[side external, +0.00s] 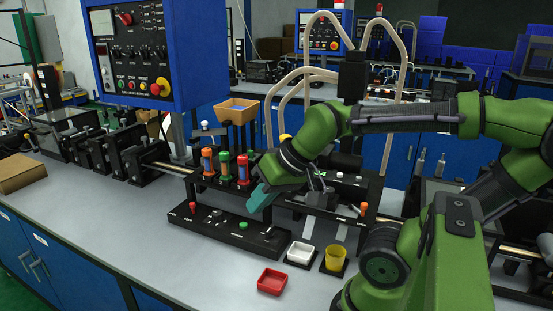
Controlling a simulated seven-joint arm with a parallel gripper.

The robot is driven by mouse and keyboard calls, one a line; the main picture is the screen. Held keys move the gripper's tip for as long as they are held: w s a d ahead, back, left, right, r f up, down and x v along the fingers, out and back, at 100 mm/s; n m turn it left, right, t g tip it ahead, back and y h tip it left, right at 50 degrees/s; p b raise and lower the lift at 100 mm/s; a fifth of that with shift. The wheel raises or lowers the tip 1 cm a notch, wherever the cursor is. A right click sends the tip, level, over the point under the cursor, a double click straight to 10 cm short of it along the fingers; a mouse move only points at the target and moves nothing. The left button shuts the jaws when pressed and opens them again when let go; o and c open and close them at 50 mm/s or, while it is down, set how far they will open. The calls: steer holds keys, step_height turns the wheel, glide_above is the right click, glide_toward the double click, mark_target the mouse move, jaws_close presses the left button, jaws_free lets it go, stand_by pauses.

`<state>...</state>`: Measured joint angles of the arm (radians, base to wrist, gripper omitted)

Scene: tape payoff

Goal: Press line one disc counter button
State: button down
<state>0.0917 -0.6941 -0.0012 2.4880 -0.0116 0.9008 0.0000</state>
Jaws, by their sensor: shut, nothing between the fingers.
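My gripper (260,200) shows as a teal end below my green wrist, near the middle of the side external view. It points down and to the left and is shut, with nothing seen in it. It is above the back of a low black control panel (222,228) and looks apart from it. The panel has a red button (193,207) at its left, a green button (243,225) right of its middle and small switches. The labels are too small to read, so I cannot tell which one is the line one disc counter button.
A red tray (272,281), a white tray (300,252) and a yellow cup (335,258) are in front right. A blue control box (155,55) hangs at upper left.

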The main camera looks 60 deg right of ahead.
steer(key=d+f+m+g+h, duration=0.1)
steer(key=d+m+g+h, duration=0.15)
steer(key=d, duration=0.55)
step_height(320, 180, up, 5)
steer(key=m+g+h, duration=0.5)
steer(key=g+h, duration=0.2)
steer(key=h, duration=0.1)
glide_above(340, 175)
steer(key=shift+w+f, duration=0.2)
steer(key=shift+w, duration=0.15)
steer(key=shift+f+y, duration=0.15)
steer(key=shift+y, duration=0.1)
steer(key=shift+f, duration=4.3)
steer(key=shift+f, duration=0.1)
steer(key=shift+f, duration=0.3)
